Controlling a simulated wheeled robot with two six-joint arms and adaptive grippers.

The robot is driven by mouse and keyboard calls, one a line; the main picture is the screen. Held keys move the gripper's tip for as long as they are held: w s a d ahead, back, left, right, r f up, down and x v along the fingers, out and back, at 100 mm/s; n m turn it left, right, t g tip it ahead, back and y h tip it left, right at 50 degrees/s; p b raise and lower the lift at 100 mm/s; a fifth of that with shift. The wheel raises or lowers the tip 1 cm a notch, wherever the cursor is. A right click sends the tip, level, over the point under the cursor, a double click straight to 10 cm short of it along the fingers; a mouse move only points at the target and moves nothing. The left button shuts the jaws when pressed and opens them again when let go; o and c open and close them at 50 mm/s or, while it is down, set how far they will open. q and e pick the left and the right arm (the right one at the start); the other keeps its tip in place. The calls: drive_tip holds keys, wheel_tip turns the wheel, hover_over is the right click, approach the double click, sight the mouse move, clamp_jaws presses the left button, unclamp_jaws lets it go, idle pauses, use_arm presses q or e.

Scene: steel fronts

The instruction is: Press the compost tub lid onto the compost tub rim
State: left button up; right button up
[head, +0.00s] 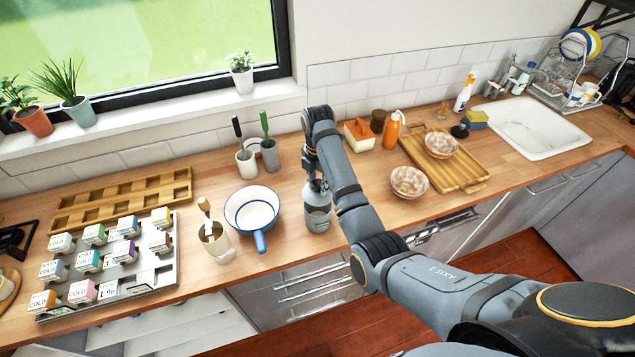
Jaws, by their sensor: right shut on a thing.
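The compost tub (318,221) is a grey cylinder with a small green label, standing upright on the wooden counter near its front edge. The compost tub lid (316,196) is grey and sits at the top of the tub. My right gripper (317,184) points down over the tub and is shut on the lid, partly hidden by its own arm. I cannot tell from this angle whether the lid is fully down on the rim or slightly above it. My left gripper is not in view.
Left of the tub are a white pan (251,209) with a blue handle and a utensil pot (215,240). Behind stand two cups (247,164) (270,155) with tools. Right are a bowl (409,181) and a wooden tray (460,175). A box rack (150,275) lies far left.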

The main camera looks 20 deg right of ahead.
sight(318, 193)
drive_tip(key=shift+s+r, duration=0.1)
drive_tip(key=shift+s, duration=0.15)
drive_tip(key=shift+f, duration=0.5)
drive_tip(key=f, duration=0.3)
drive_tip(key=shift+w, duration=0.35)
drive_tip(key=shift+f+b, duration=0.15)
drive_tip(key=shift+b, duration=0.15)
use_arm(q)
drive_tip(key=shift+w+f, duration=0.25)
use_arm(e)
drive_tip(key=shift+s, duration=0.1)
